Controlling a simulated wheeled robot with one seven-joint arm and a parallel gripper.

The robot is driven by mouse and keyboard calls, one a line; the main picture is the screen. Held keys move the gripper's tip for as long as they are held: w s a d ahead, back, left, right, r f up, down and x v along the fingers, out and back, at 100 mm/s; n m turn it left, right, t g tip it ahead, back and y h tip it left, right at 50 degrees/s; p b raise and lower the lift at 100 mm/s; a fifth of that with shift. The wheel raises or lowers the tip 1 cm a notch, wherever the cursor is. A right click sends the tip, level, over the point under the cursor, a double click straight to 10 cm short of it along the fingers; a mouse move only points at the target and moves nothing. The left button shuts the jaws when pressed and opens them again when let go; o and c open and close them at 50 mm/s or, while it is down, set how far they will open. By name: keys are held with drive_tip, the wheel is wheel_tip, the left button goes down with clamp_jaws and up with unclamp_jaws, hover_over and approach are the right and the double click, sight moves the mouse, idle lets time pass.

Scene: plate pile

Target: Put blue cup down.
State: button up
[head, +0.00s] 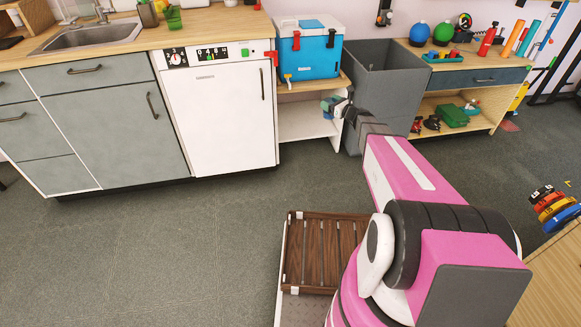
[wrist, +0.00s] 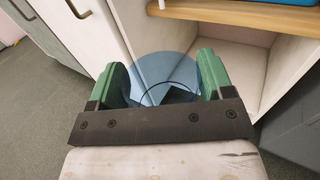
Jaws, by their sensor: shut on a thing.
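The blue cup (wrist: 168,68) is see-through and sits between the two green fingers of my gripper (wrist: 166,82) in the wrist view. The fingers are shut on its sides, and its round outline shows from above. In the head view my gripper (head: 334,105) is small and far off, in front of the white shelf unit between the dishwasher and the grey bin. The cup is too small there to make out clearly. The wrist view shows the open white shelf (wrist: 232,75) just beyond the cup. I cannot tell how high the cup is above any surface.
A blue cooler (head: 310,55) stands on the shelf unit's wooden top (head: 345,80). The white dishwasher (head: 220,115) is to the left and a tall grey bin (head: 390,85) to the right. A slatted wooden rack (head: 310,250) is low in front. The grey floor on the left is clear.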

drive_tip(key=w+a+f+m+t+h, duration=0.1)
drive_tip(key=w+a+f, duration=0.55)
drive_tip(key=f, duration=0.55)
drive_tip(key=w+a+f, duration=0.6)
drive_tip(key=a+f, duration=0.1)
drive_tip(key=f, duration=0.4)
drive_tip(key=w+a+f+m+t+h, duration=0.1)
drive_tip(key=w+a+f, duration=0.55)
drive_tip(key=f, duration=2.25)
drive_tip(key=shift+s, duration=0.4)
drive_tip(key=o, duration=0.5)
drive_tip(key=shift+f, duration=0.15)
drive_tip(key=o, duration=0.4)
drive_tip(key=shift+a, duration=0.1)
